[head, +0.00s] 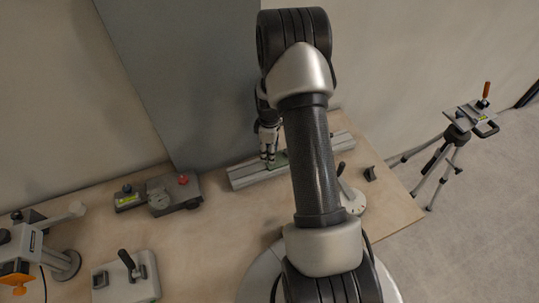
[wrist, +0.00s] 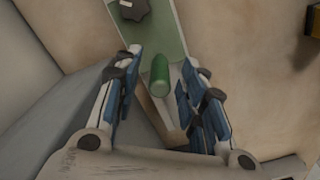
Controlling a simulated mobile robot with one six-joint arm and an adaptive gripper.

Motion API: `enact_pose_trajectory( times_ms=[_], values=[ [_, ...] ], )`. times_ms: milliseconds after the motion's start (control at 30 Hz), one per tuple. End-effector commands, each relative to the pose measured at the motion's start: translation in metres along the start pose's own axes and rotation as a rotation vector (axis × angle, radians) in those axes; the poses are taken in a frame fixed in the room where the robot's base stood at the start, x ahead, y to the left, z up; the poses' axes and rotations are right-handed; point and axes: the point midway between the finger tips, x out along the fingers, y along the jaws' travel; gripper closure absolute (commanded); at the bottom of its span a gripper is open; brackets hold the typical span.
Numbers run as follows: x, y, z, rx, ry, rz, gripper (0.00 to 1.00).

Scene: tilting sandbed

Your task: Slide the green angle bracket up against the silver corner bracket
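The green angle bracket (wrist: 172,36) lies on a silver rail, with a black knob (wrist: 133,8) on its flat plate and a green upright post (wrist: 160,75) at its near end. In the head view a bit of the green bracket (head: 281,160) shows beside my gripper (head: 267,160). In the wrist view my gripper (wrist: 160,95) is open, its two fingers on either side of the green post, with gaps visible. I cannot pick out the silver corner bracket; my arm hides part of the rail.
The silver rail (head: 243,178) runs along the back of the wooden table (head: 200,235). A grey block with a red knob and dial (head: 172,192) stands to its left. A small dark angled piece (head: 370,173) sits at right. A grey panel (head: 205,80) rises behind.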

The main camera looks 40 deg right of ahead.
Motion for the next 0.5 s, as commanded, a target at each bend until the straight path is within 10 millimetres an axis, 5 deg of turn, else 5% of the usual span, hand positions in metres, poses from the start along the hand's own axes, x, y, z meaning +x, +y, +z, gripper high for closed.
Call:
enact_pose_trajectory(
  times_ms=[500],
  values=[
    [0.017,0.000,0.000,0.000,0.000,0.001,0.63]
  ],
)
